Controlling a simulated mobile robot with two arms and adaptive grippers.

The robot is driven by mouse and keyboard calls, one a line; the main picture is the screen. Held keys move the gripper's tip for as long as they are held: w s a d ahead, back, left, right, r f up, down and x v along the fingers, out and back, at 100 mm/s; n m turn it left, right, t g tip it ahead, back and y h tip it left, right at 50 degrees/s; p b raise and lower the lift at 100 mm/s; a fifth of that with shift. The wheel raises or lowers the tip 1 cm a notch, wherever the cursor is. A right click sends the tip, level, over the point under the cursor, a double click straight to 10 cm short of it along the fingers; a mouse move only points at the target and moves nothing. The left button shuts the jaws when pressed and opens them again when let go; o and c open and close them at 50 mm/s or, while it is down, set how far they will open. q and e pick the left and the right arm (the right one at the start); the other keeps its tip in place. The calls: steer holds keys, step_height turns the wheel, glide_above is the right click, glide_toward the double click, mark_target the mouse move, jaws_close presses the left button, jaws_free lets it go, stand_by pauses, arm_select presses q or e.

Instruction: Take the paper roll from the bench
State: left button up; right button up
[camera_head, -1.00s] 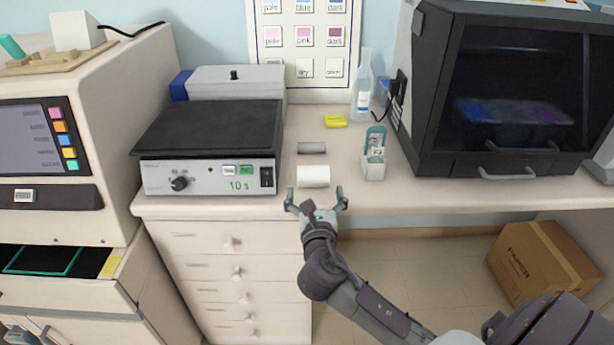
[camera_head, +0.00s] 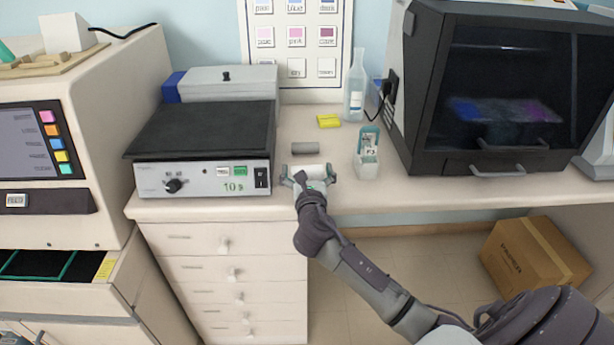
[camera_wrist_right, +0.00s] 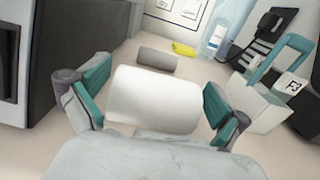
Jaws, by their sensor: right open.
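The white paper roll (camera_head: 306,171) lies on its side near the front edge of the bench (camera_head: 330,197). In the right wrist view the paper roll (camera_wrist_right: 155,99) lies crosswise between the teal-padded fingers of my right gripper (camera_wrist_right: 153,105). The fingers are spread, one at each end of the roll, with a small gap showing at the right end. In the head view my right gripper (camera_head: 308,177) partly covers the roll's front. My left gripper is not in view.
A grey cylinder (camera_head: 305,148) and a yellow item (camera_head: 328,121) lie behind the roll. A small slide holder (camera_head: 366,164) stands to the right, with a clear bottle (camera_head: 355,88) behind it. The hotplate-like device (camera_head: 203,178) stands close on the left.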

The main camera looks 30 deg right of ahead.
steer(key=c, duration=1.1)
steer(key=shift+r, duration=0.1)
